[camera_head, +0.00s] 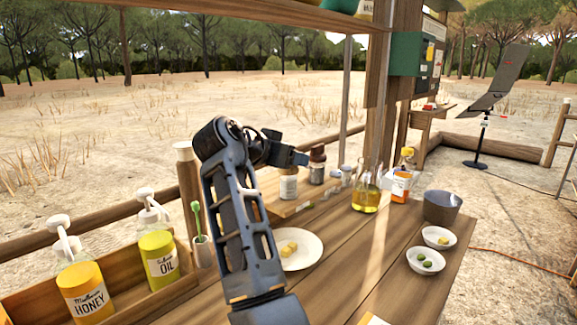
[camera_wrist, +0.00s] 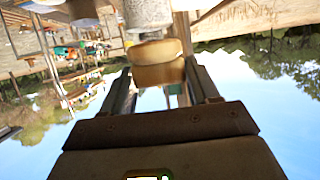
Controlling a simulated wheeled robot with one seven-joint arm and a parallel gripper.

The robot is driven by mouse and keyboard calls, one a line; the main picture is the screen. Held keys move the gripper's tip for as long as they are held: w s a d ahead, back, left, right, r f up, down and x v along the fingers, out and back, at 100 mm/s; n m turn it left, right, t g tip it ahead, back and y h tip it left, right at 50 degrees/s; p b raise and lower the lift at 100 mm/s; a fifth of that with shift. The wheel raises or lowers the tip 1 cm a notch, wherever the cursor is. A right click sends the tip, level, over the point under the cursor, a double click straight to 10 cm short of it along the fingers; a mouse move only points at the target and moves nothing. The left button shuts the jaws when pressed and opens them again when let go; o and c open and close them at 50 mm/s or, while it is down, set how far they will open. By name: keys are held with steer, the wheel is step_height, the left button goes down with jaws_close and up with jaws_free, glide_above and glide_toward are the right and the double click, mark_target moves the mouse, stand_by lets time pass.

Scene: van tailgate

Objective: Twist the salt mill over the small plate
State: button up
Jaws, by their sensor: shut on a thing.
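My gripper (camera_head: 290,157) is in the middle of the head view, with my arm in front of it. In the wrist view my gripper (camera_wrist: 160,88) is shut on the wooden cap of what looks like the salt mill (camera_wrist: 157,62); its greyish body shows beyond the cap. In the head view a pale jar-like body with a brown top, apparently this mill (camera_head: 288,187), is just below the fingers. I cannot tell whether it touches the board. Two small plates stand at the right: one with a yellowish piece (camera_head: 450,232), one with green pieces (camera_head: 414,266).
A larger plate (camera_head: 312,260) with yellow cubes is partly behind my arm. A dark jar (camera_head: 317,165), a flask (camera_head: 366,190), an orange-labelled bottle (camera_head: 401,184) and a grey bowl (camera_head: 441,208) stand along the back. Honey (camera_head: 86,298) and oil (camera_head: 159,262) containers are left.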

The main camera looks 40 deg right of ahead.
steer(key=shift+m+g+b, duration=0.85)
steer(key=shift+m+g, duration=0.65)
steer(key=shift+g, duration=0.3)
steer(key=o, duration=1)
steer(key=shift+c, duration=0.2)
steer(key=b+v, duration=0.1)
steer(key=v, duration=0.6)
steer(key=shift+w+a, duration=0.2)
steer(key=shift+a, duration=0.15)
steer(key=shift+r, duration=0.1)
